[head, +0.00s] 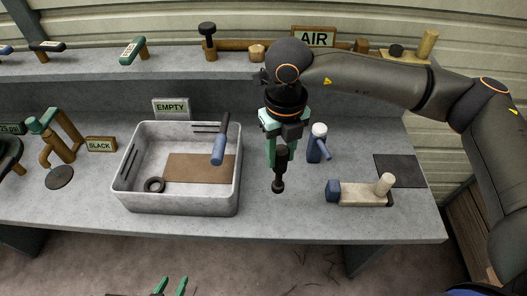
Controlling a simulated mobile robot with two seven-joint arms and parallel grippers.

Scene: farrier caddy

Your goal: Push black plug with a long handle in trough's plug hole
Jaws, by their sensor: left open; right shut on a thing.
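The grey trough (178,207) stands on the bench left of centre. A dark ring (154,185), which looks like its plug hole, shows on its floor at the near left. My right gripper (281,150) points down, right of the trough, and is shut on the black plug with a long handle (278,185). The plug hangs upright outside the trough; I cannot tell whether its lower end touches the bench. My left gripper (170,287) is open and empty at the bottom edge, in front of the bench.
A blue-handled tool (218,151) leans at the trough's right side, over a brown mat (185,168). An EMPTY sign (171,107) stands behind. A blue, white-topped item (317,143) and a pale block (363,194) stand to the right. A brown-and-green stand (62,137) is left.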

